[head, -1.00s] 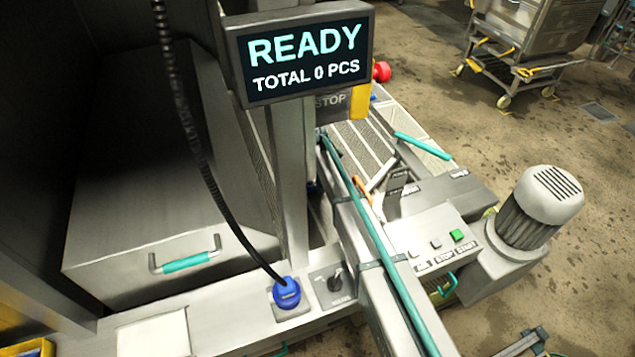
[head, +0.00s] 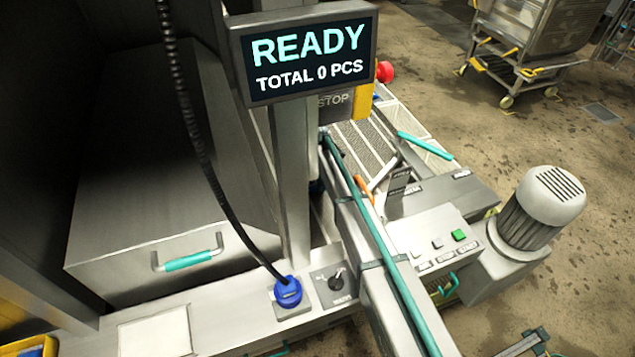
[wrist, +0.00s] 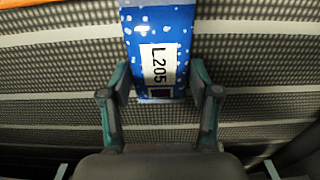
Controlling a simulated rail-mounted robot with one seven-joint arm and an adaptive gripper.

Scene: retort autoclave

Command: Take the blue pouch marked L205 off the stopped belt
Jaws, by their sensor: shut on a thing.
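In the wrist view the blue pouch (wrist: 135,45) has white spots and a white label reading L205. It lies against the grey ribbed belt (wrist: 60,75), its upper end cut off by the picture's top edge. My gripper (wrist: 160,86) is shut on the pouch's lower end, one teal-and-grey finger on each side. I cannot tell whether the pouch is clear of the belt surface. In the head view neither the pouch nor my gripper can be made out.
An orange strip (wrist: 50,3) crosses the top left of the wrist view. In the head view a screen (head: 308,55) reads READY, TOTAL 0 PCS. A button box with a green button (head: 459,235) and a motor (head: 545,205) stand beside a teal-topped rail (head: 385,255).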

